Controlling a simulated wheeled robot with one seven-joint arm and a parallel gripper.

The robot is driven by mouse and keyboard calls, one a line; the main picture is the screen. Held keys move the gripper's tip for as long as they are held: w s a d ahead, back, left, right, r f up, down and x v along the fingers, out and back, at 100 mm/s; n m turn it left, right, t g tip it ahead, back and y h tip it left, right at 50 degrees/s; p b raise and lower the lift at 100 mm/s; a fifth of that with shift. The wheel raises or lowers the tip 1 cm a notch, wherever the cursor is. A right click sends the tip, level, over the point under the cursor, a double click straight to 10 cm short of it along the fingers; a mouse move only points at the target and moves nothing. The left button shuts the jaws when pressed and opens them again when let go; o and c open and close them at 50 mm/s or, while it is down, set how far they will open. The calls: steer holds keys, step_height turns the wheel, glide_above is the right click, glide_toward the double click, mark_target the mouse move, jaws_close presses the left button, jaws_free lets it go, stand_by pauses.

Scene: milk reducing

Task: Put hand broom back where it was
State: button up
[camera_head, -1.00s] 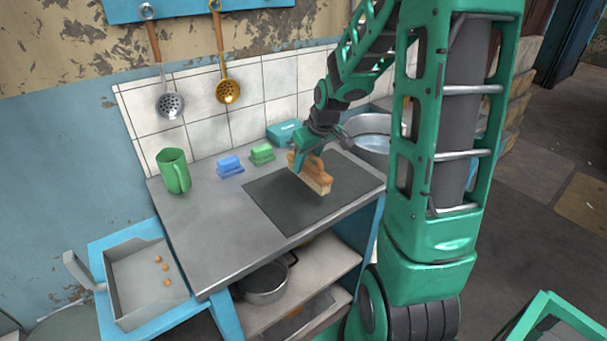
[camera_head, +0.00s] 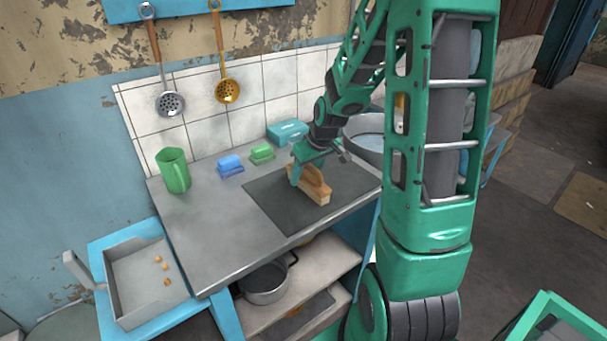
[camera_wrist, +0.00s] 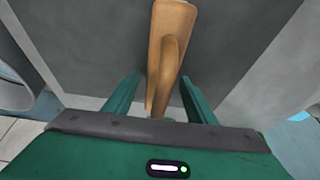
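The hand broom (camera_head: 312,190) has a wooden handle and a pale lower part. It rests on the dark square mat (camera_head: 347,188) on the counter, as far as the head view shows. My gripper (camera_head: 297,173) is low over the handle's far end. In the wrist view the orange-brown broom (camera_wrist: 168,50) runs between the two green fingers of my gripper (camera_wrist: 160,76). Gaps show on both sides of the handle, so the gripper is open around it. The broom's underside is hidden.
A metal basin (camera_head: 366,140) is at the right. The counter's left front (camera_head: 215,235) is clear.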

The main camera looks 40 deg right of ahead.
steer(key=v, duration=1)
steer(key=shift+r, duration=0.3)
steer(key=shift+s+r, duration=0.3)
steer(key=shift+r, duration=0.3)
steer(key=shift+s+r, duration=0.15)
steer(key=shift+s, duration=0.2)
steer(key=s+a+m+g, duration=0.3)
steer(key=s+m, duration=0.3)
steer(key=s, duration=1.9)
steer(key=shift+m+g, duration=0.4)
steer(key=shift+g, duration=0.4)
